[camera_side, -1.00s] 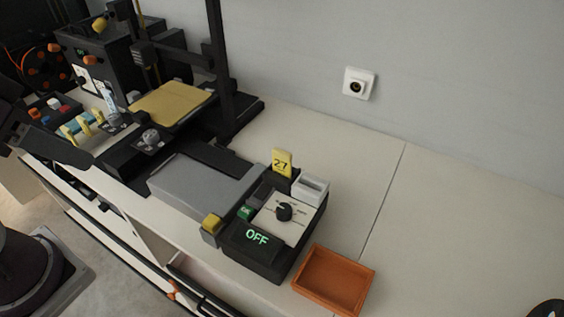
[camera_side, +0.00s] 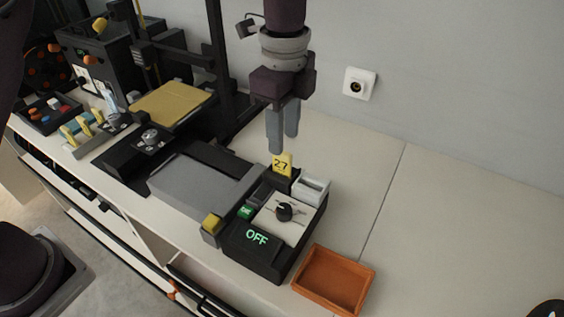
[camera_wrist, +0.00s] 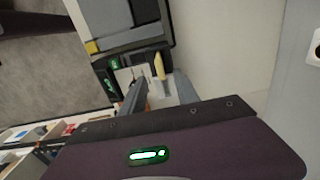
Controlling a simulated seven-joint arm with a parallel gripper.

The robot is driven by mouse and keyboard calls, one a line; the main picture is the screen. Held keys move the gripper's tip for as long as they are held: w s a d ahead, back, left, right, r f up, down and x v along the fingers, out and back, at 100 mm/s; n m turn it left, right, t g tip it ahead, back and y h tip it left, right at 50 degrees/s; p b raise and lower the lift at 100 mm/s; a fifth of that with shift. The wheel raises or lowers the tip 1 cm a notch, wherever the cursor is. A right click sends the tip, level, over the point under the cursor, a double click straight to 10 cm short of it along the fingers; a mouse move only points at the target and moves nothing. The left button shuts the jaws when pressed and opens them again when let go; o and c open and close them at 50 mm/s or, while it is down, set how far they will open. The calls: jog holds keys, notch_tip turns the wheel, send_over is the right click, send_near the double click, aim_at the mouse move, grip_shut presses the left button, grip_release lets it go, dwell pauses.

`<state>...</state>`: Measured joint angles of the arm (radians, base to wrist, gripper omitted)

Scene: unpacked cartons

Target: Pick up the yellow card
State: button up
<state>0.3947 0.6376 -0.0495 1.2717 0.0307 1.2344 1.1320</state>
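The yellow card (camera_side: 282,160), marked 27, stands upright in a dark holder at the back of a black control box (camera_side: 262,262). Its top edge also shows in the wrist view, where the card (camera_wrist: 159,66) is a narrow yellow strip. My gripper (camera_side: 283,143) points down just above the card, fingers apart and empty. In the wrist view, the card's strip lies beyond the fingertips, in line with the gap between the fingers (camera_wrist: 158,84). I see no contact with the card.
A white slotted block (camera_side: 311,188) sits right of the card, close to it. A dial panel (camera_side: 279,215) and an OFF display are in front. An orange tray (camera_side: 334,280) lies at front right. A black frame post (camera_side: 217,70) stands behind left. The right tabletop is clear.

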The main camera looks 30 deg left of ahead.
aim_at(282, 166)
jog(key=f, duration=0.5)
jog(key=shift+a+f, duration=0.2)
jog(key=shift+f, duration=0.05)
grip_shut()
